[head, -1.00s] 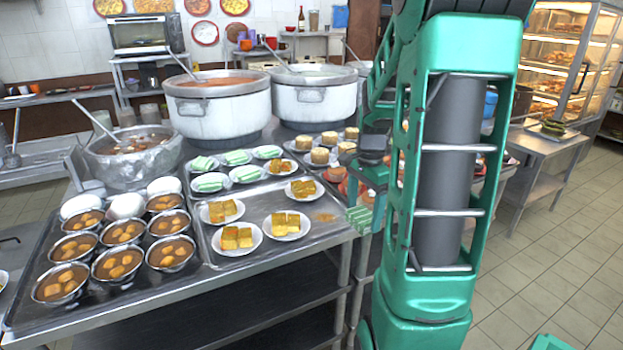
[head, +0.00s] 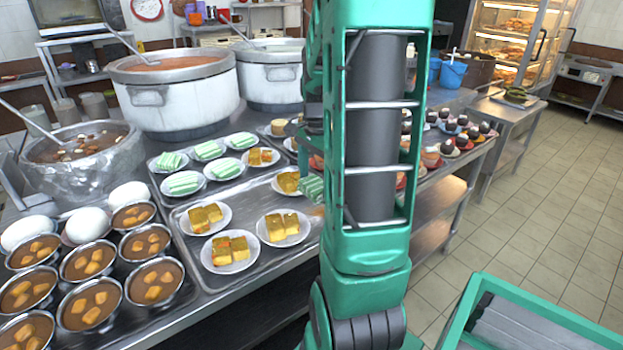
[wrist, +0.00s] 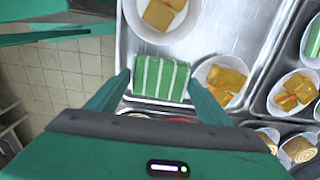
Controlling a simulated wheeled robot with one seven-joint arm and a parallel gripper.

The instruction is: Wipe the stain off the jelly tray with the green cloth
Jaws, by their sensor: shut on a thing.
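The green cloth (wrist: 160,78), striped with white, is held between the fingertips of my gripper (wrist: 158,86) in the wrist view. In the head view the cloth (head: 311,188) shows at the left edge of my arm, over the right part of the jelly tray (head: 262,192). The tray is shallow metal and carries several white plates of yellow-orange jelly cubes. The cloth is over bare tray metal (wrist: 200,38) beside a jelly plate (wrist: 226,80); I cannot tell whether it touches.
Several bowls of brown soup (head: 88,303) stand front left. Plates of green-striped cakes (head: 184,184) lie behind the jelly. Large pots (head: 178,95) stand at the back. Cups and small cakes (head: 462,130) lie to the right. Tiled floor (head: 540,215) is open at right.

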